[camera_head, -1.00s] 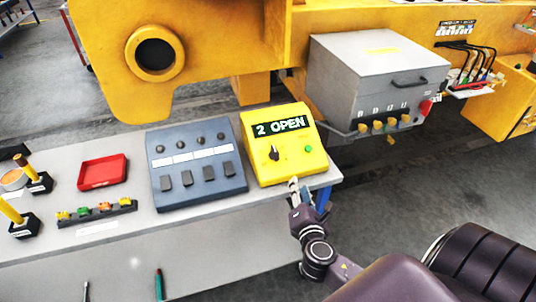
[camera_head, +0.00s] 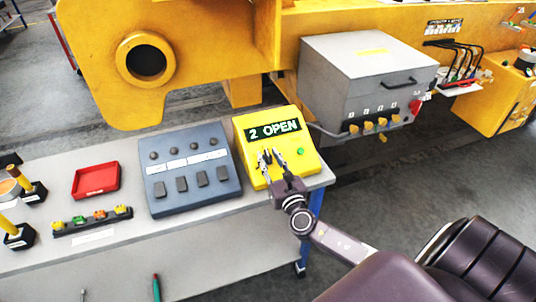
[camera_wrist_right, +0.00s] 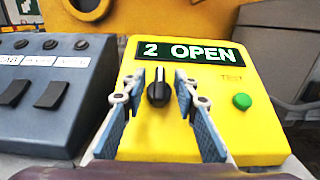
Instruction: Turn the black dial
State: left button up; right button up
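The black dial (camera_wrist_right: 158,90) is on the sloped face of a yellow box (camera_wrist_right: 240,135), below a display reading "2 OPEN" (camera_head: 273,130). In the wrist view the dial's white mark points up. My right gripper (camera_wrist_right: 160,88) is open, with one finger on each side of the dial and a gap on both sides. In the head view my right gripper (camera_head: 270,158) covers the dial's area, so the dial is mostly hidden there. My left gripper is not in view.
A green button (camera_wrist_right: 242,101) sits right of the dial. A grey-blue switch panel (camera_head: 190,170) stands just left of the yellow box. A red tray (camera_head: 96,180) and a row of small coloured parts (camera_head: 92,220) lie farther left on the table. A grey box (camera_head: 365,85) is behind.

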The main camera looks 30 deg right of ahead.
jog(key=shift+w+d, duration=0.1)
jog(key=shift+w, duration=0.3)
jog(key=shift+c, duration=0.3)
grip_shut()
